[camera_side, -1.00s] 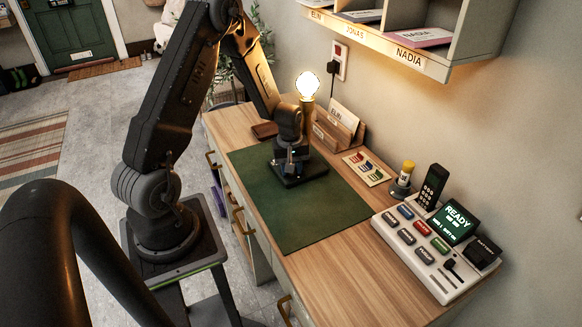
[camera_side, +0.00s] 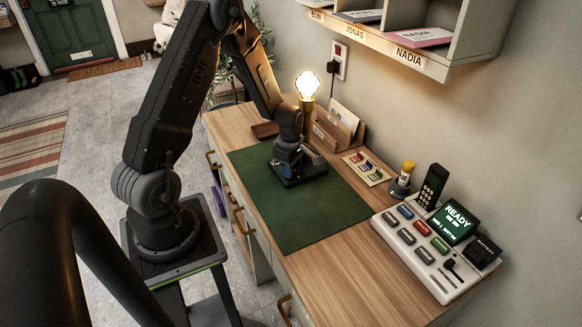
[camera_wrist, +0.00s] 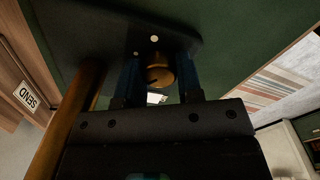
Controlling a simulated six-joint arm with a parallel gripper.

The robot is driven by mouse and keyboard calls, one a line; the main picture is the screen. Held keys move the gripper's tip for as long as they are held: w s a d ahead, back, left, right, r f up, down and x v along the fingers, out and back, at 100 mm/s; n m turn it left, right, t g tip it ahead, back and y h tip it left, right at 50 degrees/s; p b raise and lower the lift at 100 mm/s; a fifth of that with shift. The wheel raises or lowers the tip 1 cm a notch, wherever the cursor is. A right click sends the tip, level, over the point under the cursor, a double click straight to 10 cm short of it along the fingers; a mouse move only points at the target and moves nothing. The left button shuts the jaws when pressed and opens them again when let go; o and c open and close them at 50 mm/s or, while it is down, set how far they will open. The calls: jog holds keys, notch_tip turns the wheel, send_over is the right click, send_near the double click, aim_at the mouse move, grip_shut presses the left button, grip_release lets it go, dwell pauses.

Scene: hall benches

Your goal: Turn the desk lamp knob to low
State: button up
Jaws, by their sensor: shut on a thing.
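The desk lamp stands on the green desk mat, with a lit bare bulb (camera_side: 308,84) on a brass post (camera_wrist: 66,120) and a dark base (camera_side: 312,176). The brass knob (camera_wrist: 160,73) sits on the base in the wrist view. A dark slot or mark shows on the knob, and pale dots (camera_wrist: 154,38) lie on the base near it. My gripper (camera_wrist: 159,76) has its blue fingers on either side of the knob, shut on it. In the side view my gripper (camera_side: 287,163) is low over the base and hides the knob. Which setting the knob points to cannot be told.
A letter rack (camera_side: 338,125) stands behind the lamp. A card with coloured marks (camera_side: 367,168) and a white button console (camera_side: 425,250) are to the right. The green mat (camera_side: 305,215) is clear in front. Shelves (camera_side: 400,45) overhang the wall side.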

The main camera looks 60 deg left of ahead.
jog(key=shift+n, duration=0.5)
jog(key=o, duration=0.9)
jog(key=r, duration=1.3)
jog(key=shift+s+d+r, duration=0.1)
jog(key=shift+s+r, duration=0.1)
jog(key=shift+r, duration=0.2)
